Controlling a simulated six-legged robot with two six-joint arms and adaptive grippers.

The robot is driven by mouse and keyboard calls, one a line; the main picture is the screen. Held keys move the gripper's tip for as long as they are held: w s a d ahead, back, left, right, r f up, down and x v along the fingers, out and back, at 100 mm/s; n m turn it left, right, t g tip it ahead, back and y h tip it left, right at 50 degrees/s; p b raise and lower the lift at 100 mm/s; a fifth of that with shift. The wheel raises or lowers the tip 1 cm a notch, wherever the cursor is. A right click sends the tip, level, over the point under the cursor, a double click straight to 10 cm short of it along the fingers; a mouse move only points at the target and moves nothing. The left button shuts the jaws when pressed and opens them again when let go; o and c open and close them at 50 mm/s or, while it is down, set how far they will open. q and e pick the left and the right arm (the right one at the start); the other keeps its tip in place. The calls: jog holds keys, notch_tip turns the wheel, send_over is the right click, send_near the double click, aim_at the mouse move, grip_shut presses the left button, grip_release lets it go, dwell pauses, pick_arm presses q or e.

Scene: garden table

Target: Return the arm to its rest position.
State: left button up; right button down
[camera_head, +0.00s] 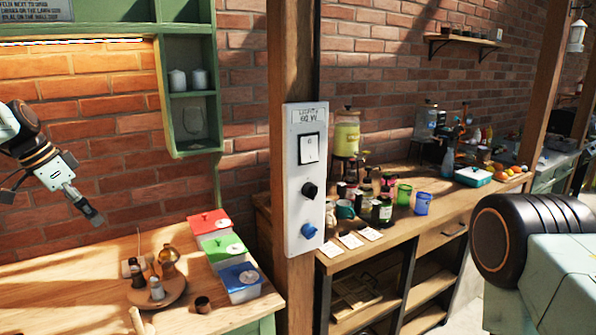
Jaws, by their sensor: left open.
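My left gripper (84,207) is in the upper left of the head view. It hangs in the air in front of the brick wall, above the left part of the wooden table (90,270), and points down to the right. Nothing shows between its fingers, and it touches nothing. My right arm shows only as a large dark and pale green link at the lower right. My right gripper is out of the picture.
A round wooden tray (172,293) with small bottles stands on the table, beside red (208,222), green (222,246) and blue (240,277) lidded boxes. A post carries a white switch panel (304,235). A counter (390,238) with jars and cups lies behind. A green shelf (190,146) hangs above.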

pick_arm(q)
jog(key=w+f+n+t+y, duration=0.2)
jog(key=w+f+n+t, duration=0.1)
jog(key=w+f+n, duration=0.3)
jog(key=s+d+f+n+y+b, duration=0.15)
jog(key=s+d+f, duration=0.25)
jog(key=f, duration=0.5)
jog(key=s+d+f+n+b, duration=0.1)
jog(key=s+d+f+b, duration=0.25)
jog(key=f, duration=0.55)
jog(key=s+d+f+n+b, duration=0.15)
jog(key=s+d+f, duration=0.25)
jog(key=f, duration=0.5)
jog(key=s+d+f+g+b, duration=0.2)
jog(key=s+d+f+b, duration=0.2)
jog(key=s+f, duration=0.4)
jog(key=s+d+f+m+g+b, duration=0.1)
jog(key=s+f+b, duration=0.5)
jog(key=s, duration=1.2)
jog(key=s+d+f+g+b, duration=0.3)
jog(key=s+d+f+b, duration=0.2)
jog(key=s+f, duration=0.5)
jog(key=shift+s+d+f+m+b, duration=0.35)
jog(key=shift+s+d, duration=0.45)
jog(key=shift+s, duration=1.25)
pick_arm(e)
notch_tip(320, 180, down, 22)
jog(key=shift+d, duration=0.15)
